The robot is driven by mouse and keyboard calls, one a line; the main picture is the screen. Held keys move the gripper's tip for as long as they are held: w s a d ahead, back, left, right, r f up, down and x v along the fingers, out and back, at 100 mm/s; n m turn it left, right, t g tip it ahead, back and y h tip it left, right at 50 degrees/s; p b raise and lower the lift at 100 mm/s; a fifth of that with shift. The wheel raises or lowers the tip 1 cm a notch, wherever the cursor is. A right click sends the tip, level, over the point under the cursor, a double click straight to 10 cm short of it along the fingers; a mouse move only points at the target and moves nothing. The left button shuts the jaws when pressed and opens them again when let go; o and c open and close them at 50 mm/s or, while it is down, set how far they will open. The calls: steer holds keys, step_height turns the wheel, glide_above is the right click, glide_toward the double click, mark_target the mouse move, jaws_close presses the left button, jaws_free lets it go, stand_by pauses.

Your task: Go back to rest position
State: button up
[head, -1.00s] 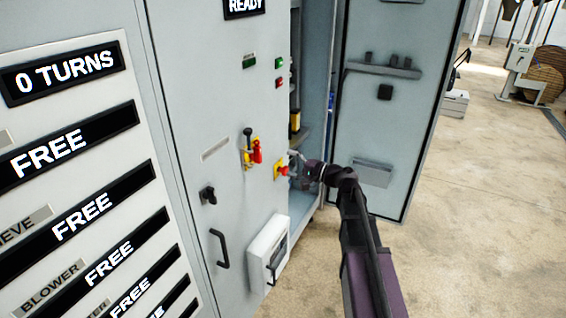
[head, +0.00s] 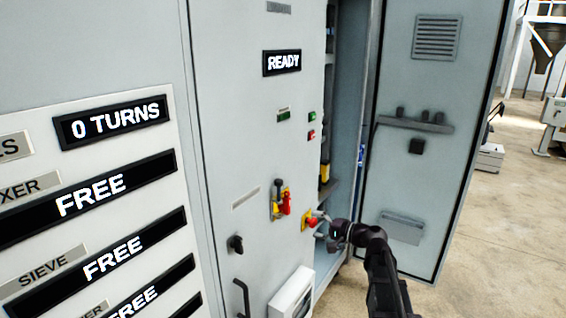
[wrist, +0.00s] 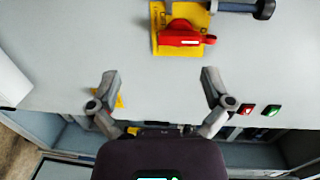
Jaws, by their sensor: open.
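My gripper (wrist: 160,84) is open, and nothing shows between its fingers in the wrist view. In the head view my gripper (head: 322,217) is at the cabinet front, beside a red button on a yellow plate (head: 311,222). I cannot tell whether it touches the button. A red handle (head: 285,203) and a black-knobbed lever (head: 279,187) sit on a yellow plate up and left of it. In the wrist view the red handle (wrist: 181,38) is beyond the fingertips, apart from them. Part of a yellow plate (wrist: 120,100) shows behind the left finger.
The grey cabinet (head: 240,120) stands close, with a READY display (head: 282,63) and a black knob (head: 235,244). Its open door (head: 440,90) stands right of my arm. A grey box (head: 291,297) juts out below.

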steer(key=s+a+f+n+g+h, duration=0.4)
steer(key=s+f+g+h, duration=0.2)
steer(key=s+f, duration=0.5)
steer(key=s+d+f+n+g+h, duration=0.1)
steer(key=s+d+f+h, duration=0.2)
steer(key=s+h, duration=0.1)
steer(key=s+d+f+n+g+h, duration=0.1)
steer(key=s+d+f+g+h, duration=0.1)
steer(key=s+d+h, duration=0.2)
steer(key=s, duration=0.3)
steer(key=shift+s+f+g, duration=0.15)
steer(key=shift+f+g, duration=0.15)
steer(key=shift+f, duration=0.1)
